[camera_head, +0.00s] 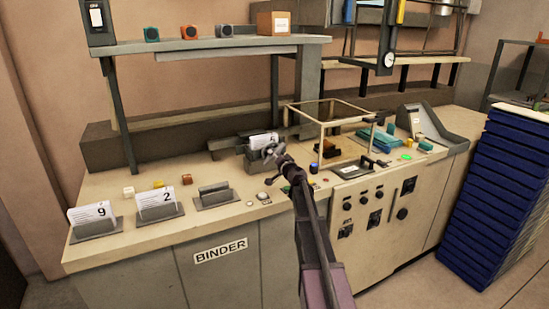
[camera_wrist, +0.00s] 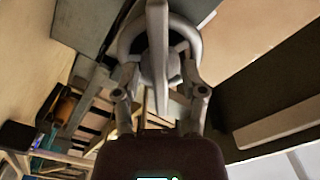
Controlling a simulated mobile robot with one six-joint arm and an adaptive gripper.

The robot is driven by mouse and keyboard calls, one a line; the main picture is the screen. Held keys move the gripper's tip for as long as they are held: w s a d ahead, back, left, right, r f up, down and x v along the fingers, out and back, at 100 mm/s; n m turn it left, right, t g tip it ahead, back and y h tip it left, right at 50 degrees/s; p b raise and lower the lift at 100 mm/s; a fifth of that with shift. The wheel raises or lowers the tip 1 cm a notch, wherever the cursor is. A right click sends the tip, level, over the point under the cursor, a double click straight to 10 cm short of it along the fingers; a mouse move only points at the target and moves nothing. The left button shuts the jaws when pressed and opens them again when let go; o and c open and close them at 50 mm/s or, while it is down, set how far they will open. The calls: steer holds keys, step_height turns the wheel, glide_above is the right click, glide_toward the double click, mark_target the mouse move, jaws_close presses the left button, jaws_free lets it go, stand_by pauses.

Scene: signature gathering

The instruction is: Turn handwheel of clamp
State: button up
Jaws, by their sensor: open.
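The clamp (camera_head: 229,148) stands on the bench, a grey block with a numbered white paper in it. Its handwheel is mostly hidden behind my gripper (camera_head: 275,153) in the head view. In the wrist view the handwheel (camera_wrist: 127,38) is a grey ring with a hub and a long bar across its middle. My gripper (camera_wrist: 160,80) is open there, with one finger on each side of the hub and bar. I cannot tell whether the fingers touch the wheel.
Grey holders with papers marked 9 (camera_head: 91,215) and 2 (camera_head: 155,200) stand at the left front. A glass-like frame (camera_head: 330,115) is close to my gripper's right. A shelf (camera_head: 215,43) runs above the bench, and blue stacked trays (camera_head: 500,190) stand at right.

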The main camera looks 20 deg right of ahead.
steer(key=shift+s, duration=0.1)
steer(key=s, duration=1.1)
steer(key=shift+s+d, duration=0.2)
steer(key=shift+s, duration=0.2)
steer(key=shift+a, duration=0.1)
steer(key=s+a+f+n+g+y, duration=0.1)
steer(key=a, duration=0.3)
steer(key=s+a+f+n+g+y, duration=0.1)
steer(key=a+f+n+y, duration=0.1)
steer(key=a, duration=0.3)
steer(key=s+a+f+n+g+y, duration=0.1)
steer(key=a+n, duration=0.1)
steer(key=a, duration=0.2)
steer(key=shift+s+a+f+g+y, duration=0.1)
steer(key=shift+a+f+g+y, duration=0.15)
steer(key=shift+a+g+y, duration=0.15)
steer(key=s+a+f+n+g+y, duration=0.1)
steer(key=s+a+f+n+g, duration=0.2)
steer(key=s+a+f+g, duration=0.5)
steer(key=s+a+f+g+h, duration=0.3)
steer(key=s, duration=0.6)
steer(key=s+a+f+n+g+h, duration=0.1)
steer(key=s+a+f+g+h, duration=0.2)
steer(key=s, duration=0.6)
steer(key=shift+s+a, duration=0.15)
